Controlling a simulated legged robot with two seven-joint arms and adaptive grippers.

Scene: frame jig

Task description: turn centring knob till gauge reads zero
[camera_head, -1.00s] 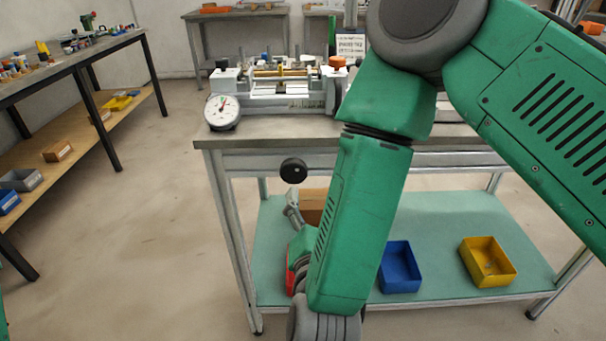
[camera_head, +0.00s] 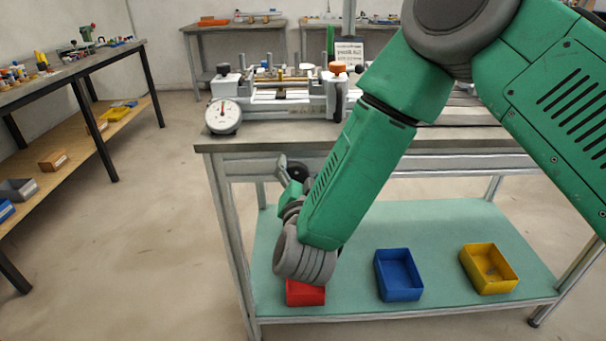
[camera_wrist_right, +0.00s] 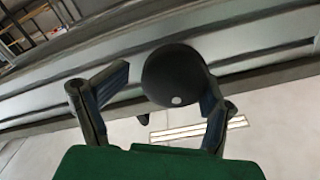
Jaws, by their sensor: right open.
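The round black knob (camera_head: 298,171) is on the front of the workbench, below its top edge, partly hidden by my right gripper (camera_head: 288,168). In the right wrist view the knob (camera_wrist_right: 170,72), with a pale dot on its face, lies between the spread fingers of my right gripper (camera_wrist_right: 167,80), closer to the right finger. Contact cannot be told. The round white dial gauge (camera_head: 223,117) stands at the bench's front left corner. Its red needle points roughly upward; the scale is too small to read. My left gripper is not in view.
The frame jig (camera_head: 290,103) stands on the bench top (camera_head: 260,138). The green lower shelf (camera_head: 430,225) holds a red bin (camera_head: 306,293), a blue bin (camera_head: 398,275) and a yellow bin (camera_head: 489,268). The floor left of the bench is free.

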